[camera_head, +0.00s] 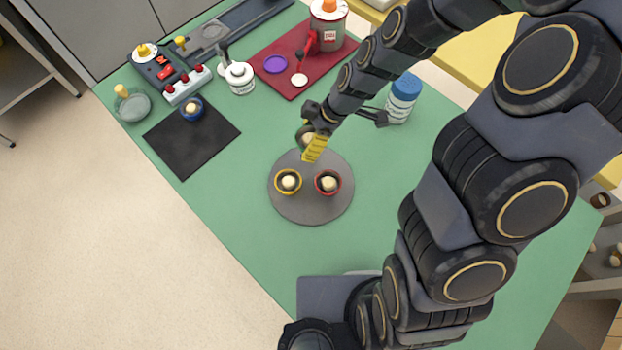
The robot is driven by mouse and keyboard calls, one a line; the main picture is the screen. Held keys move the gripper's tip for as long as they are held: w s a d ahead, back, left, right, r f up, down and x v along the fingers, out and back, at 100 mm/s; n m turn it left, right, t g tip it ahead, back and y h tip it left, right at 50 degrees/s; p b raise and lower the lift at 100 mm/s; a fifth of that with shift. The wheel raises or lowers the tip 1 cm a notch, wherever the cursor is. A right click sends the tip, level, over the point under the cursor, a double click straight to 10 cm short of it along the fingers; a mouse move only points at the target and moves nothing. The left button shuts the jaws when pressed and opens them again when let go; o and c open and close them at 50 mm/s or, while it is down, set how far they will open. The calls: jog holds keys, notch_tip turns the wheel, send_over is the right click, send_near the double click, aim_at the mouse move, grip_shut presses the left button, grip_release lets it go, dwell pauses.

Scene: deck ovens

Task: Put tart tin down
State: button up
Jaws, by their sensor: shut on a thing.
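My gripper (313,148) has a yellow finger pointing down at the far edge of the round grey plate (312,211). It is shut on a tart tin (303,137), which is mostly hidden behind the finger; I cannot tell whether it touches the plate. A yellow-rimmed tart tin (288,190) and a red-rimmed tart tin (328,191) stand side by side on the plate, each with a pale ball inside. A blue tart tin (192,116), also with a pale ball, stands on the black square mat (190,150) at the left.
A blue-and-white canister (402,98) stands right of my gripper. A red mat (290,83) behind holds a purple disc (275,64) and a large container (327,26). The green table's (235,190) left-front is clear.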

jog(key=shift+s+a+f+n, duration=0.15)
jog(key=shift+a+n, duration=0.15)
jog(key=shift+a, duration=0.1)
send_near(299, 168)
jog(key=shift+x, duration=2.5)
jog(key=shift+a, duration=0.25)
jog(key=shift+f, duration=0.6)
jog(key=o, duration=1.1)
jog(key=shift+c, duration=0.2)
jog(key=shift+r, duration=0.15)
